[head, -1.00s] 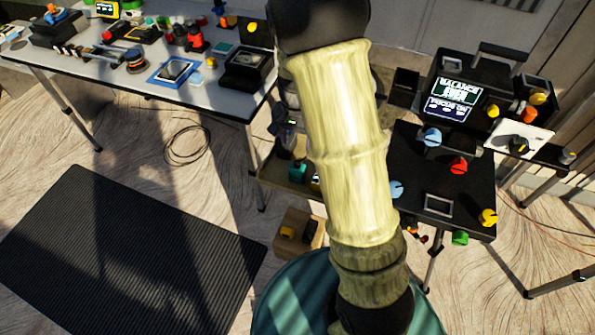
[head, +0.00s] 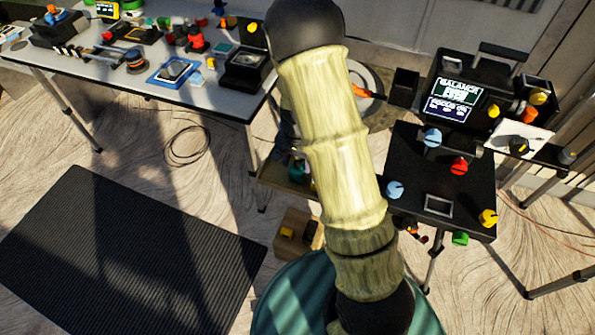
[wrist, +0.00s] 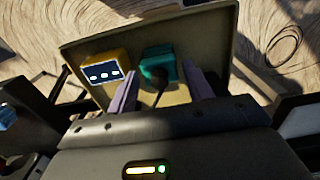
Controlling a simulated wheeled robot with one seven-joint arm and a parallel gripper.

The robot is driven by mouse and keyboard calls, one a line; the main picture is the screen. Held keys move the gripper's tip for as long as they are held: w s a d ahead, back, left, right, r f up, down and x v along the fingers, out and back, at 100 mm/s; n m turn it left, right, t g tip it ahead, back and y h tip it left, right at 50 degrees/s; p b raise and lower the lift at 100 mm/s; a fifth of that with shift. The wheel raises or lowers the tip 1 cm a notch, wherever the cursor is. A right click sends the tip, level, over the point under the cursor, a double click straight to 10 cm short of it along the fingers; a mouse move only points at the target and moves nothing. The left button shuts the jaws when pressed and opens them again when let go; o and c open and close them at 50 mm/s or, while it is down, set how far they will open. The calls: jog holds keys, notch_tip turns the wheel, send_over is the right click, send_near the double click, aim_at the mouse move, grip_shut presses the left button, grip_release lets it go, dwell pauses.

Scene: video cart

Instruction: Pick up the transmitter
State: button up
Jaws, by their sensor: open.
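In the wrist view a teal box (wrist: 158,66) with a dark stub or cable at its near side lies in a shallow tan tray (wrist: 215,32). A yellow device (wrist: 106,70) with a small lit screen lies to its left in the same tray. I cannot tell for certain which of the two is the transmitter. My gripper (wrist: 161,73) is open, its two pale fingers on either side of the teal box, with nothing held between them; contact cannot be told. In the head view my arm hides the gripper and part of the tray; the teal box (head: 296,172) shows beside the arm.
A white table (head: 215,98) full of small devices stands at the back left. A black cart top (head: 460,180) with coloured knobs and a screen unit (head: 455,97) stands right of my arm. A wooden box (head: 290,232) sits below the tray. A dark mat (head: 130,255) lies on open floor.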

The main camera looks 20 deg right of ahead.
aim_at(298, 169)
notch_tip(298, 169, down, 4)
jog(key=shift+d+f, duration=0.1)
dwell(0.5)
jog(key=c, duration=0.8)
jog(key=shift+c, duration=0.2)
notch_tip(298, 169, up, 10)
jog(key=shift+r, duration=0.1)
